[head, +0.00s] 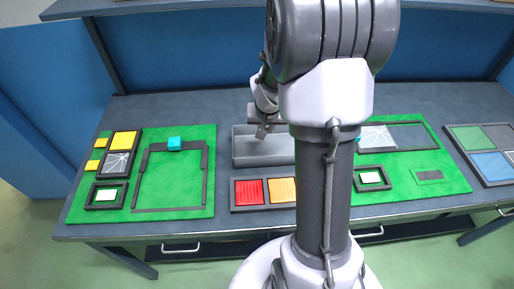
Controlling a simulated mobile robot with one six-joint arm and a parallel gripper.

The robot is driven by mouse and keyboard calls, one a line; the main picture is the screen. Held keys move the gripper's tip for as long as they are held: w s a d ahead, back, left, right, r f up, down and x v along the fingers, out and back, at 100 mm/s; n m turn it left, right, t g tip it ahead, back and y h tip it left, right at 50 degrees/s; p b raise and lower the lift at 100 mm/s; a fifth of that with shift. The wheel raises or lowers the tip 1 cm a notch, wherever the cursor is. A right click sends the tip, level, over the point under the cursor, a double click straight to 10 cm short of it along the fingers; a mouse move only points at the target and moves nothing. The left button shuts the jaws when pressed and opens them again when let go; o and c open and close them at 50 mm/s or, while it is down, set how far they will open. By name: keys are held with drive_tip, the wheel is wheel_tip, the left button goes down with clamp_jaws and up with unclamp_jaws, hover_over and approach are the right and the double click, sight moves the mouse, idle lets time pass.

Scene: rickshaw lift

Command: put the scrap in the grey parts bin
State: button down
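The grey parts bin (264,162) is an open box at the middle of the bench, partly behind my arm. My gripper (262,133) is over the bin's left half, near its back wall. It is small and dark here, and I cannot tell whether its fingers are open or hold something. No piece is plainly marked as scrap. A grey panel with white crack-like lines (117,164) lies in a dark tray on the left green mat.
A cyan block (175,143) sits on the dark frame (206,165) of the left mat. Red (249,192) and orange (281,189) compartments lie before the bin. A tray with green and blue squares (489,165) is far right. A blue wall closes the back.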

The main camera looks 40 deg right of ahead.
sight(267, 149)
drive_tip(key=f+b, duration=0.1)
drive_tip(key=f, duration=0.2)
drive_tip(key=f+b, duration=0.2)
drive_tip(key=f, duration=0.1)
drive_tip(key=f+b, duration=0.2)
drive_tip(key=f, duration=0.1)
drive_tip(key=shift+d+f, duration=0.3)
drive_tip(key=shift+d, duration=0.1)
drive_tip(key=c, duration=1.3)
unclamp_jaws()
